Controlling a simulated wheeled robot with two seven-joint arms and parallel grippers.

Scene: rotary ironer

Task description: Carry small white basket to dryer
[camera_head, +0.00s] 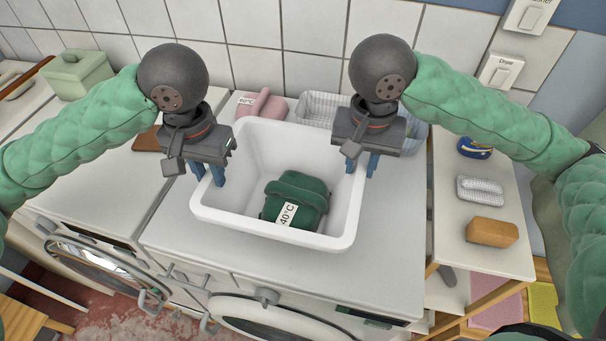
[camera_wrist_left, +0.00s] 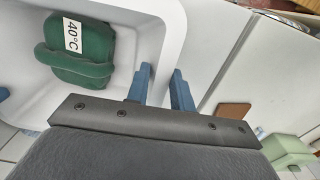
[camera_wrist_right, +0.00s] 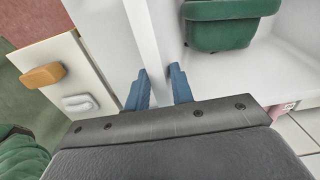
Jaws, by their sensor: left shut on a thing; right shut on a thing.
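The small white basket (camera_head: 270,228) is over the white machine top in the head view, with a dark green bundle (camera_head: 297,197) labelled 40°C inside it. My left gripper (camera_head: 208,172) is shut on the basket's left rim. In the left wrist view its blue fingers (camera_wrist_left: 160,88) sit on either side of the basket wall (camera_wrist_left: 178,40). My right gripper (camera_head: 367,163) is shut on the right rim, and in the right wrist view its fingers (camera_wrist_right: 160,86) straddle the wall (camera_wrist_right: 145,35). I cannot tell whether the basket touches the surface below. Which machine is the dryer is unclear.
Behind the basket are a pink bundle (camera_head: 262,104) and a light wire-like basket (camera_head: 318,107). A green box (camera_head: 76,73) stands at the far left. A side shelf (camera_head: 456,240) at right holds a wooden block (camera_head: 492,232). Round machine doors (camera_head: 100,268) face the front.

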